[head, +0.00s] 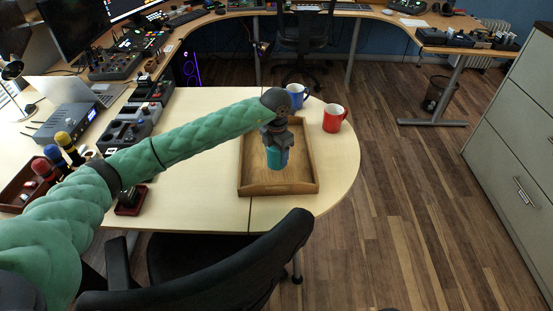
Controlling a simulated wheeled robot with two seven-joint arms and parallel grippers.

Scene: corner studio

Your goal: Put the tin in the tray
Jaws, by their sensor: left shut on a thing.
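The wooden tray (303,176) lies on the pale desk, near its rounded right end. I cannot tell whether the tin's bottom touches the tray floor. My left arm reaches in from the left across the desk. My right gripper is not in view.
A red mug (334,118) and a blue mug (296,95) stand just behind the tray. A black chair (215,265) is at the desk's front. Audio gear and a laptop crowd the left.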

